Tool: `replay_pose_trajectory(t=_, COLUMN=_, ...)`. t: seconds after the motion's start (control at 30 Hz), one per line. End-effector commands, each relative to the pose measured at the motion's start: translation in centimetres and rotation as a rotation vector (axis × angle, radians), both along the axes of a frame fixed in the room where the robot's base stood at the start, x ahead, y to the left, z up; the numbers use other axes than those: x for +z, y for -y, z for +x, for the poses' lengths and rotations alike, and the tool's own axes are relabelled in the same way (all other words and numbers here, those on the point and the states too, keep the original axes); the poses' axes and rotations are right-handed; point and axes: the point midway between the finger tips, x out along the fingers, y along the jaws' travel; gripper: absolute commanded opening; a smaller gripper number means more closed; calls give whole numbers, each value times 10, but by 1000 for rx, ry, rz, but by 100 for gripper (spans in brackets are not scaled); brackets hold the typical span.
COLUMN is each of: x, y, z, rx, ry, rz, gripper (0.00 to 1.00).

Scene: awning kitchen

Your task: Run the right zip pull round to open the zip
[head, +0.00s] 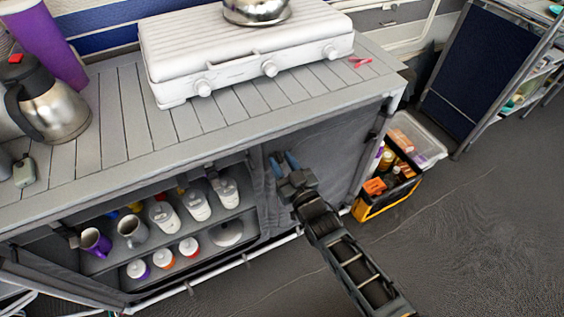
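The fabric cabinet under the slatted worktop (115,115) has a grey right-hand panel (335,150) that hangs closed over its compartment. The left compartment stands open. My gripper (284,161), with blue fingertips, is in front of the left upper part of the grey panel, near the upright fabric strip between the two compartments. The fingertips look close together with little space between them. The right zip pull is too small to make out or hidden by my gripper. I cannot tell whether the fingers touch the zip or the fabric.
The open shelves hold white canisters (197,205), a purple mug (95,241) and a metal mug (132,230). A white stove (245,50) and a steel jug (60,107) stand on the worktop. A crate (385,203) sits right of the cabinet. The floor in front is clear.

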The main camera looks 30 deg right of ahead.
Motion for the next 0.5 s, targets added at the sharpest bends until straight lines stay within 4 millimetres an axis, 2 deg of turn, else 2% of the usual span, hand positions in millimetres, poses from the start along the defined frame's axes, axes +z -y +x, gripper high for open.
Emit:
replay_pose_trajectory(t=0.33, x=-1, y=0, z=3, rx=0, ry=-2, rz=1, gripper=36)
replay_pose_trajectory(t=0.5, x=-1, y=0, z=3, rx=0, ry=-2, rz=1, gripper=20)
